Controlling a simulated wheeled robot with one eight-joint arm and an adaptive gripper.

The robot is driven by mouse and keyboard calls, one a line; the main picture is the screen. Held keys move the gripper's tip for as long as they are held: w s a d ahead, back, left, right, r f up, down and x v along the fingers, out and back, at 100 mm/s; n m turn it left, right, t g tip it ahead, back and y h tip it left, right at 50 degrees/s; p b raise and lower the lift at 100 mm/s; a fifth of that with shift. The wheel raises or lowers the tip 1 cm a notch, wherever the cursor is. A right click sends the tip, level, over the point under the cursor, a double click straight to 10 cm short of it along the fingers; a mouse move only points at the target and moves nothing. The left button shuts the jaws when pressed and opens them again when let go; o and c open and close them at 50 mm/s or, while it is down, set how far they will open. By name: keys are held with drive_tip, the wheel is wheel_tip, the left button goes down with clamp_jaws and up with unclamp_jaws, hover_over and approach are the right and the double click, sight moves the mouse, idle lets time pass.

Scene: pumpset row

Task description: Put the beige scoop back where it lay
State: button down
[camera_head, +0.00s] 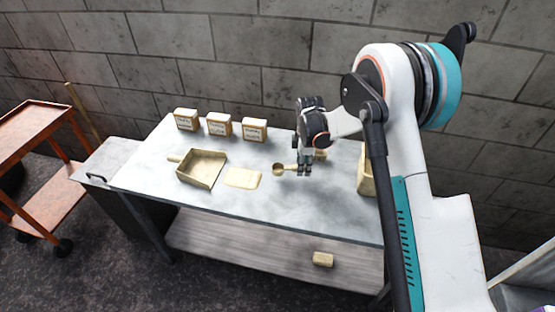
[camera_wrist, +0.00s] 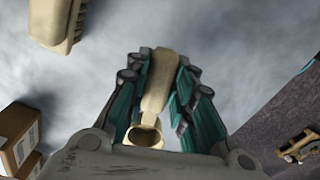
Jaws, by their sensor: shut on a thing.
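The beige scoop has a round bowl and a straight handle. Its bowl (camera_head: 279,169) shows in the head view just left of my gripper (camera_head: 304,170), over the middle-right part of the grey table. In the wrist view the scoop's handle (camera_wrist: 158,82) lies between the teal fingers of my gripper (camera_wrist: 160,95), which is shut on it. The bowl's round rim shows near my palm at the bottom of that view. My fingers hide part of the handle in the head view. I cannot tell whether the scoop touches the table.
A beige dustpan-like tray (camera_head: 203,168) and a flat pale piece (camera_head: 243,177) lie left of the scoop on the table (camera_head: 270,205). Three labelled boxes (camera_head: 220,124) stand behind. A beige item (camera_head: 366,172) stands at the right end. A small block (camera_head: 323,259) sits on the lower shelf.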

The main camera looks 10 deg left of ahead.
drive_tip(key=s+d, duration=0.1)
drive_tip(key=d, duration=0.2)
drive_tip(key=s+d+r, duration=0.1)
drive_tip(key=s+d, duration=0.1)
drive_tip(key=d, duration=0.1)
drive_tip(key=s+d, duration=0.1)
drive_tip(key=d, duration=0.2)
drive_tip(key=shift+s+d+r+p, duration=0.15)
drive_tip(key=shift+s+d+p, duration=0.05)
drive_tip(key=shift+d+p, duration=0.1)
drive_tip(key=r, duration=0.1)
hover_over(352, 206)
drive_tip(key=shift+s+n+p, duration=0.1)
drive_tip(key=shift+n+p, duration=0.2)
drive_tip(key=shift+n, duration=0.1)
drive_tip(key=shift+b, duration=0.3)
drive_tip(key=shift+f+b, duration=2.1)
drive_tip(key=shift+f, duration=0.5)
drive_tip(key=shift+f+b, duration=0.35)
drive_tip(key=c, duration=1.3)
unclamp_jaws()
